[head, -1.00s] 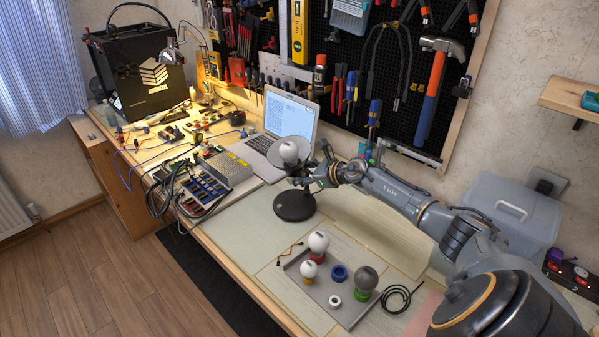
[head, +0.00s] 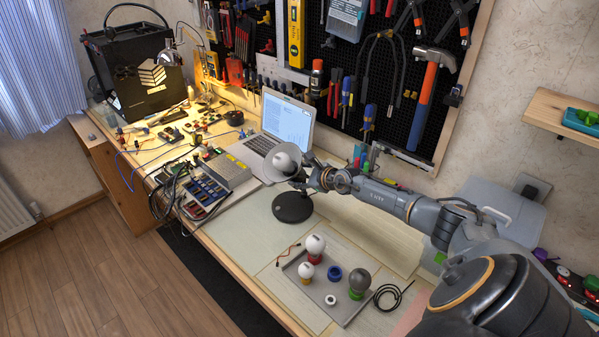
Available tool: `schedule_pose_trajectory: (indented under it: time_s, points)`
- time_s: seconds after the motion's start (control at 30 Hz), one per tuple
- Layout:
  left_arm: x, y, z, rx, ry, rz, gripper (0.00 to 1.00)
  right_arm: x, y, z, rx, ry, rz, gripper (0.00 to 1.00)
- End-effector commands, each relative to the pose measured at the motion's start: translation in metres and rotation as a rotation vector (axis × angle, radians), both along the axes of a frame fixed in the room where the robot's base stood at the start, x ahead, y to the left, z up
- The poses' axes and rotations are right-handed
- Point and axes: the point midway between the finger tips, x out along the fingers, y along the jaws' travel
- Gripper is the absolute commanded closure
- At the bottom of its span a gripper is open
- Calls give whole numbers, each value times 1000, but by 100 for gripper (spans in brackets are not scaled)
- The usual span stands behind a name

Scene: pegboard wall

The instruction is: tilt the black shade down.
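The lamp's shade (head: 270,163) shows its pale grey inside, with a white bulb (head: 283,162) in its opening. The opening faces the left and front. The shade is above a round black lamp base (head: 292,207) on the workbench. My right gripper (head: 305,174) is at the right side of the shade, touching it or very close. The fingers are small and partly overlap the lamp, so I cannot tell whether they are closed on it. The lamp's stem is mostly hidden. My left gripper is not in view.
An open laptop (head: 287,124) stands just behind the lamp. A grey tray (head: 319,309) with several bulbs and rings lies in front. A black coiled cable (head: 388,296) is right of it. A power supply (head: 222,173) and wires are at left.

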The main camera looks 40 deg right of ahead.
Motion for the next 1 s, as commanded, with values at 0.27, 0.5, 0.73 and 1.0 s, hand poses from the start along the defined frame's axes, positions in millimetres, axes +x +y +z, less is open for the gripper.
schedule_pose_trajectory:
  time_s: [0.27,0.5,0.73,1.0]
  points:
    - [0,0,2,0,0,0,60,1,-1,1,-9,-3,-2,100]
    - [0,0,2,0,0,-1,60,1,-1,1,-9,-3,-2,44]
    - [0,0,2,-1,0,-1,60,0,-1,1,-7,-2,-1,25]
    - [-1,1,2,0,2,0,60,-2,-1,1,-9,0,-1,25]
